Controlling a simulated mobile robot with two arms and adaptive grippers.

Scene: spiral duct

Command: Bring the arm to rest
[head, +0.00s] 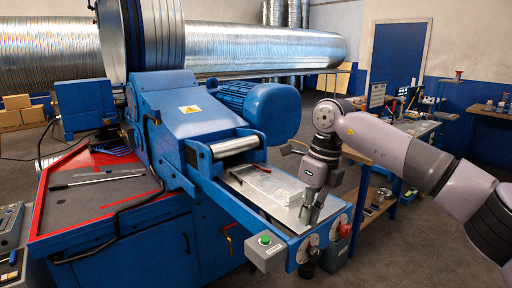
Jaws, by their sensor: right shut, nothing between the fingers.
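My right arm comes in from the right in the head view and bends down at the wrist. My right gripper (311,214) points downward over the outer end of the blue machine's metal feed tray (268,197). Its fingers are together and nothing shows between them. I cannot tell whether the fingertips touch the tray edge. My left gripper and left arm are not in view.
The blue machine (195,125) fills the middle. A control box with a green button (265,240) and a red knob (344,230) sit near the gripper. Large spiral ducts (260,50) lie behind. A workbench (405,125) stands behind my right arm. Grey floor is clear at lower right.

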